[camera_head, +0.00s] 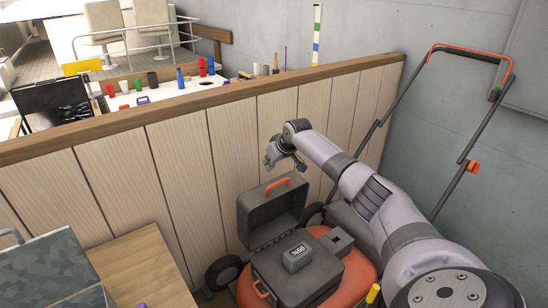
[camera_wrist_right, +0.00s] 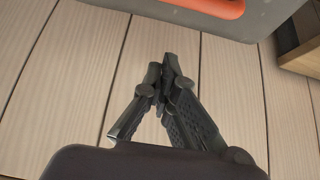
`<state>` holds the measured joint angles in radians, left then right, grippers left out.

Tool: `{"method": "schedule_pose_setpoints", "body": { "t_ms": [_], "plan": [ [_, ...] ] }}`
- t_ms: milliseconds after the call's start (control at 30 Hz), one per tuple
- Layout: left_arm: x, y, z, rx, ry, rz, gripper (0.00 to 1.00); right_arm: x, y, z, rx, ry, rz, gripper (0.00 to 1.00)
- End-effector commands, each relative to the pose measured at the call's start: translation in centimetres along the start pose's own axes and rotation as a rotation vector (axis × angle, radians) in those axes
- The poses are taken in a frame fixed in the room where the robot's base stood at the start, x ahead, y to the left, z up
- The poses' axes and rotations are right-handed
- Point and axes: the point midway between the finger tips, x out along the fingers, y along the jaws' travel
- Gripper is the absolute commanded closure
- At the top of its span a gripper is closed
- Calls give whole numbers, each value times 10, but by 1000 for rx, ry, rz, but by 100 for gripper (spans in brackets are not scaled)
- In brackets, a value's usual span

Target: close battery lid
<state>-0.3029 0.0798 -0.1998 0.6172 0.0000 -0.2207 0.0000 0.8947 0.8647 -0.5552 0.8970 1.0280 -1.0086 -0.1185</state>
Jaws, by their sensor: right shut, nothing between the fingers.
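The battery lid (camera_head: 272,208) is a dark grey box-like cover with an orange handle (camera_head: 278,186). It stands open, tilted up at the back of the battery compartment on an orange lawn mower (camera_head: 357,278). A grey battery (camera_head: 297,257) with a display sits in the compartment. My right gripper (camera_head: 270,163) is shut and empty, above and behind the lid, near the wood-panel wall. In the right wrist view its fingertips (camera_wrist_right: 168,62) meet in front of the panels, and the lid edge with its handle (camera_wrist_right: 205,5) shows at the top. My left gripper is not in view.
A wood-panel partition (camera_head: 180,150) stands close behind the mower. The mower's push handle (camera_head: 470,55) rises at the right by a grey wall. A wooden surface (camera_head: 145,270) and a grey patterned case (camera_head: 45,268) are at the lower left.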

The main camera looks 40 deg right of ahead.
Motion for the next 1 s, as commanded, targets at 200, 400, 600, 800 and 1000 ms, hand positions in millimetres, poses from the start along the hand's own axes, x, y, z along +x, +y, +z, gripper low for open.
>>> {"method": "schedule_pose_setpoints", "body": {
  "t_ms": [200,400,600,800,1000],
  "plan": [
    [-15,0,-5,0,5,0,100,2,1,12,-4,-3,4,100],
    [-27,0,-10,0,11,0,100,-3,1,30,-4,-4,4,100],
    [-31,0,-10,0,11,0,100,-4,0,38,-2,-1,1,100],
    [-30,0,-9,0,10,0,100,-4,0,39,-2,-1,0,100],
    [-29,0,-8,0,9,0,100,-3,0,38,-1,1,1,100]
  ]
}}
